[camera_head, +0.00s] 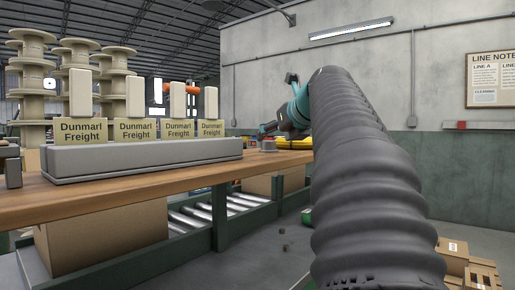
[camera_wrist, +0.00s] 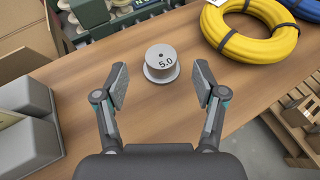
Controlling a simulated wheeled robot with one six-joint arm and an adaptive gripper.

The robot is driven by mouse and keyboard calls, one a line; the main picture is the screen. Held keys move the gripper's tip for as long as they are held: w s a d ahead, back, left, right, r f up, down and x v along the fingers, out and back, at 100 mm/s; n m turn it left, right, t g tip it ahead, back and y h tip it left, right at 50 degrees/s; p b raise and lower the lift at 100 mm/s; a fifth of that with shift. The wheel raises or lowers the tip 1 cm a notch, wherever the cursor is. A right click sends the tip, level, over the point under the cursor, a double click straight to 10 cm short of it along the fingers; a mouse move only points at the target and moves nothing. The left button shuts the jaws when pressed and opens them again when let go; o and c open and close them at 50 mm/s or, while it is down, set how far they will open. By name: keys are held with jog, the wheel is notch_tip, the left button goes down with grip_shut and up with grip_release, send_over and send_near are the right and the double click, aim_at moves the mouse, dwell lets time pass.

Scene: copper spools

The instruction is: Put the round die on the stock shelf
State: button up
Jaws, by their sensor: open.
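In the wrist view a grey round die (camera_wrist: 161,66) marked "5.0" stands upright on the wooden bench top (camera_wrist: 255,100). It has a wide base flange and a narrower top. My gripper (camera_wrist: 160,84) is open, with one finger on each side of the die in the picture and neither seen touching it. In the head view my gripper (camera_head: 268,128) is small and partly hidden behind my arm, above the far part of the bench. I cannot pick out a stock shelf in either view.
A yellow coil (camera_wrist: 251,28) lies right of the die, with a blue coil (camera_wrist: 300,8) beyond. A grey block (camera_wrist: 28,130) sits at left. Labelled Dunmarl Freight holders (camera_head: 140,130) stand on a long grey base (camera_head: 140,155).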

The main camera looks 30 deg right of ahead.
aim_at(269, 142)
jog(key=shift+x, duration=2.7)
jog(key=shift+d, duration=0.1)
grip_shut()
jog(key=shift+r, duration=0.1)
jog(key=shift+r, duration=4.8)
